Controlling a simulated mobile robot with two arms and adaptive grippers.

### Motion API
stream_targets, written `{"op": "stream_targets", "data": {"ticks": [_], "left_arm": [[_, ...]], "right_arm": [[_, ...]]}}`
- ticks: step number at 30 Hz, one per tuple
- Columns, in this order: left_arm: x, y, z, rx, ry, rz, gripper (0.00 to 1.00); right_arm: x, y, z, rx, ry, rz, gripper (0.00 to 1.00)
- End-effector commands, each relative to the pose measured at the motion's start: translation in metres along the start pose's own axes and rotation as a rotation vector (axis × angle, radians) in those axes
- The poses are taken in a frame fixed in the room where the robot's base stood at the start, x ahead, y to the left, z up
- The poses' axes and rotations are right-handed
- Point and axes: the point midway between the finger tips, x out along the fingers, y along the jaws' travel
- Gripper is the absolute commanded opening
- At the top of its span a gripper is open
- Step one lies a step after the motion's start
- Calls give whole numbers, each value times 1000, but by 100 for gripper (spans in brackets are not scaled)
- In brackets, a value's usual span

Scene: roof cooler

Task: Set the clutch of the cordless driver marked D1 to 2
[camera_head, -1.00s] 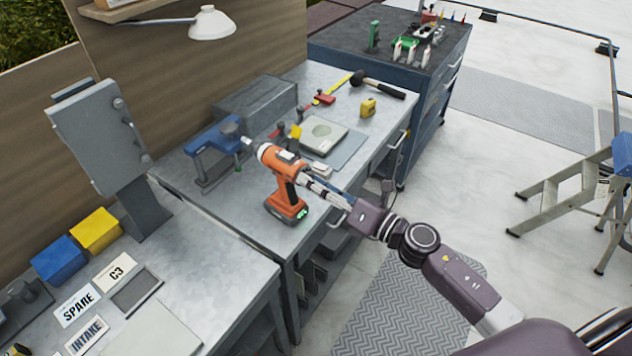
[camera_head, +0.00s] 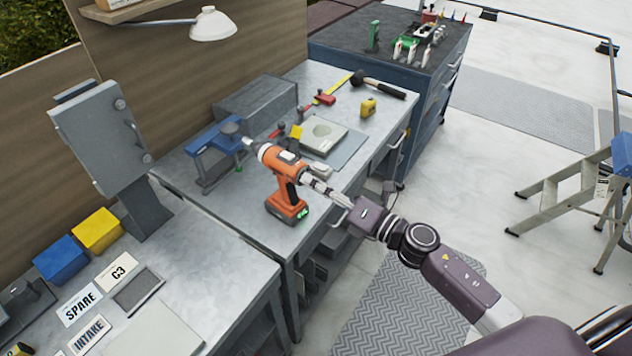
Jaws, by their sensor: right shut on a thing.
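The orange and black cordless driver (camera_head: 283,160) is upright at the front edge of the grey metal workbench. Its nose points up and to the left. Its dark battery base shows a small lit green mark. My right gripper (camera_head: 306,182) reaches in from the lower right and is shut on the driver, near the top of its handle. The gripper hides part of the handle. The clutch ring, its number and the D1 mark are too small to read. My left gripper is not in view.
A blue clamp stand (camera_head: 215,148) is just left of the driver. Behind it are a pale pad (camera_head: 323,135), a yellow tape measure (camera_head: 368,107) and a mallet (camera_head: 378,84). A grey cabinet (camera_head: 100,140) stands at left. A stepladder (camera_head: 575,190) is at right.

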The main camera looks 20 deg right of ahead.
Motion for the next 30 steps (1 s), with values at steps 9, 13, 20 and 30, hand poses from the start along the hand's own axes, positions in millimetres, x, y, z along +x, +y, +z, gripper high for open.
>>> {"op": "stream_targets", "data": {"ticks": [9,13,20,30], "left_arm": [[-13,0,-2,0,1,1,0],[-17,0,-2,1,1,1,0],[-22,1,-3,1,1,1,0],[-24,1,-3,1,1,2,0]], "right_arm": [[0,1,2,257,0,-2,0],[0,1,2,352,-1,-2,0],[0,1,1,474,-1,-2,0],[0,0,1,543,-1,-2,0]]}}
